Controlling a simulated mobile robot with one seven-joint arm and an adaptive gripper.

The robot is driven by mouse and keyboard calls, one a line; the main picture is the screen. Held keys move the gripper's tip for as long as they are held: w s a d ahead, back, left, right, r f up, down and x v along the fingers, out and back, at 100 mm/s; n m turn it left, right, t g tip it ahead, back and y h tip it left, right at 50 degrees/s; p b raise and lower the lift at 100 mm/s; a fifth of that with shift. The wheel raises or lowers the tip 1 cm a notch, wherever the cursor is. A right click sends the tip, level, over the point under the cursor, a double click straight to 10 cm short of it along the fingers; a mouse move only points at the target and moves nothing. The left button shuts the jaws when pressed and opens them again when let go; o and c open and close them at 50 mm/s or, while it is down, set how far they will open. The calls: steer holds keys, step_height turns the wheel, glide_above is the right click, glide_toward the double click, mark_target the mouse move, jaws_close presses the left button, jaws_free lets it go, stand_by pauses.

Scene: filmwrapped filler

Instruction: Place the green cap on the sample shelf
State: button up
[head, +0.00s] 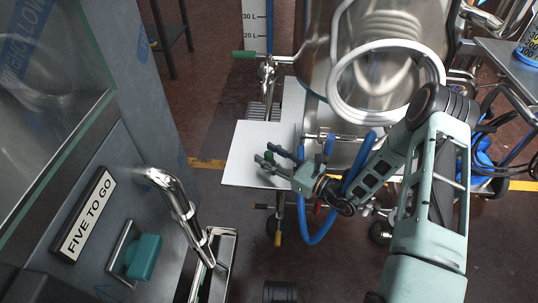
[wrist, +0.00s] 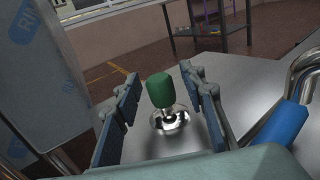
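The green cap (wrist: 161,89) stands upright in the wrist view, above a shiny round metal base (wrist: 171,122) on a flat plate. In the head view the cap (head: 269,156) shows as a small dark green spot. The flat, pale plate (head: 240,168), which looks like the sample shelf, juts out beside the steel vessel; it shows as grey metal in the wrist view (wrist: 245,85). My gripper (head: 265,153) is open over this plate. In the wrist view its fingers (wrist: 160,80) stand on either side of the cap, with a visible gap on both sides.
The steel vessel (head: 315,85) with a coiled white hose (head: 385,115) stands behind the plate. A blue hose (head: 305,220) loops near my gripper. A grey cabinet (head: 105,150) with a bent steel pipe (head: 175,195) stands at left. Open floor lies between cabinet and plate.

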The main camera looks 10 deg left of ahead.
steer(key=shift+r, duration=0.25)
steer(key=p+v, duration=0.2)
steer(key=v, duration=1)
steer(key=shift+f+p, duration=0.15)
steer(key=shift+p, duration=0.2)
